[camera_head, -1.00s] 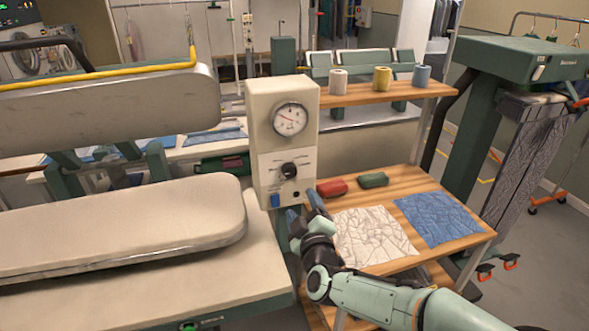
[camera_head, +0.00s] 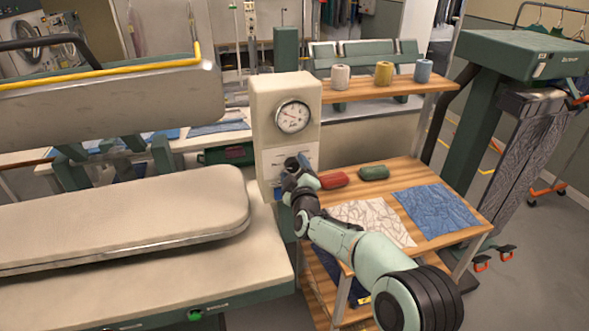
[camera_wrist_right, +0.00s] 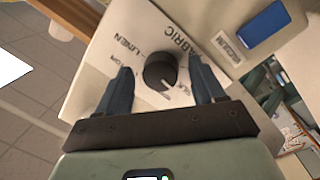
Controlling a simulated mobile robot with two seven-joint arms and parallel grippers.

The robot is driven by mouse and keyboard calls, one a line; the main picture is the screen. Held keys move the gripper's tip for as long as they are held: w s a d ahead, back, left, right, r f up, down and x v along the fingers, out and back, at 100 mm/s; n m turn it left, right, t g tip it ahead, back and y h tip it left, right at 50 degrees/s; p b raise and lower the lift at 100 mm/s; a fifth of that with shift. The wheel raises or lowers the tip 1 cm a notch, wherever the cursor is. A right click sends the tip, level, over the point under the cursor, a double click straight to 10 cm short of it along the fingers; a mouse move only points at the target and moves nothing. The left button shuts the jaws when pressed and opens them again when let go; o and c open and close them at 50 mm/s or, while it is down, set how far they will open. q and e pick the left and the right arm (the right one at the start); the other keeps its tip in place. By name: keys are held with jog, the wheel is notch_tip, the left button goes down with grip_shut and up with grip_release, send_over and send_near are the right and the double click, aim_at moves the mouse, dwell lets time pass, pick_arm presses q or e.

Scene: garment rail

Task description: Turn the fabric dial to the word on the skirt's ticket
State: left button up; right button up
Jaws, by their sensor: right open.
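The fabric dial (camera_wrist_right: 160,71) is a round black knob on the white panel in the right wrist view. Its white pointer mark faces the lower right of that picture. FABRIC and LINEN are readable; other words are partly covered by the fingers. My right gripper (camera_wrist_right: 163,84) is open, one finger on each side of the knob, with no clear contact. In the head view, my right gripper (camera_head: 297,163) is at the control box (camera_head: 262,125) and covers the dial. I cannot make out a readable skirt ticket. My left gripper is not in view.
A round gauge (camera_head: 293,117) sits above the dial. A blue button (camera_wrist_right: 264,24) is beside it in the wrist view. The padded press (camera_head: 120,215) stands left. A shelf table (camera_head: 405,180) with red and green pieces and cloth swatches stands right. Dark pleated fabric (camera_head: 520,150) hangs far right.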

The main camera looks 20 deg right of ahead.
jog(key=c, duration=1.1)
jog(key=shift+o, duration=0.2)
